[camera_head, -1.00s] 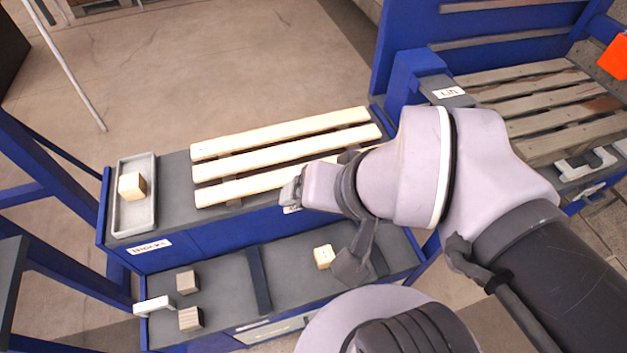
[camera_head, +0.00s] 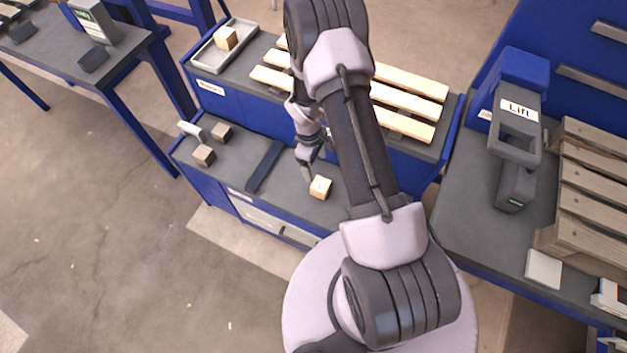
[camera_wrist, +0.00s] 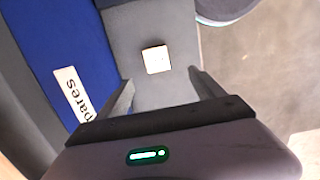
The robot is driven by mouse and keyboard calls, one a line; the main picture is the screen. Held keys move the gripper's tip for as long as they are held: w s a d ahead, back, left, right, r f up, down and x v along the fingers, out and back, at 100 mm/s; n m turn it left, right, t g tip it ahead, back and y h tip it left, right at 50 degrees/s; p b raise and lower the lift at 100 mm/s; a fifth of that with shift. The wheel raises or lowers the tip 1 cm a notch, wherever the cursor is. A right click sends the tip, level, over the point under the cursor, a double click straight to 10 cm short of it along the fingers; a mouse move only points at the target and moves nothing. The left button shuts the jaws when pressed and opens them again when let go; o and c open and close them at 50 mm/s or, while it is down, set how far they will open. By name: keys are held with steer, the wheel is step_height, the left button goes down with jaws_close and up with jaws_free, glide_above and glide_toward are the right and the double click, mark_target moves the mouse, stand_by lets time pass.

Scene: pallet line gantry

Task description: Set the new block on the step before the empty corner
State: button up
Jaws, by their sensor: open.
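A pale wooden block (camera_head: 320,188) sits on the low grey step (camera_head: 290,200) in front of the blue bench. It also shows in the wrist view (camera_wrist: 156,59), beyond and between the fingers. My gripper (camera_head: 308,172) is just left of and above this block, open and empty, not touching it. The wrist view shows its two fingers (camera_wrist: 158,92) spread apart. Another pale block (camera_head: 227,39) lies in the grey tray (camera_head: 207,62) on the bench top. The slatted pallet (camera_head: 405,103) lies on the bench, partly hidden by my arm. I cannot tell which corner is empty.
Two greyer blocks (camera_head: 203,155) (camera_head: 221,132) sit at the step's left end, beside a white handle-like piece (camera_head: 190,131). A dark bar (camera_head: 265,166) crosses the step. The Lift unit (camera_head: 517,125) and a weathered pallet (camera_head: 590,200) stand right. Floor at left front is clear.

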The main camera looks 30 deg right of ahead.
mark_target(320, 184)
steer(key=f+b, duration=0.1)
steer(key=f, duration=0.2)
steer(key=f+b, duration=0.1)
steer(key=f, duration=0.3)
steer(key=f+b, duration=0.2)
steer(key=f, duration=0.2)
steer(key=shift+s+d, duration=0.35)
steer(key=shift+d, duration=0.05)
steer(key=f+b, duration=0.1)
steer(key=f, duration=0.1)
steer(key=f+b, duration=0.1)
steer(key=f, duration=0.1)
steer(key=d+f+b, duration=0.1)
steer(key=shift+f, duration=0.4)
steer(key=shift+r, duration=0.15)
steer(key=c, duration=1.7)
steer(key=shift+o, duration=0.2)
step_height(320, 184, up, 10)
steer(key=p, duration=0.4)
steer(key=shift+r, duration=0.1)
steer(key=a+r+m, duration=0.4)
steer(key=a+r, duration=0.2)
steer(key=r, duration=0.7)
steer(key=s+a+r+m, duration=0.1)
steer(key=a+r+m, duration=0.2)
steer(key=r, duration=0.9)
steer(key=a, duration=0.2)
steer(key=shift+a+r+m+y, duration=0.35)
steer(key=shift+r+m+y, duration=0.05)
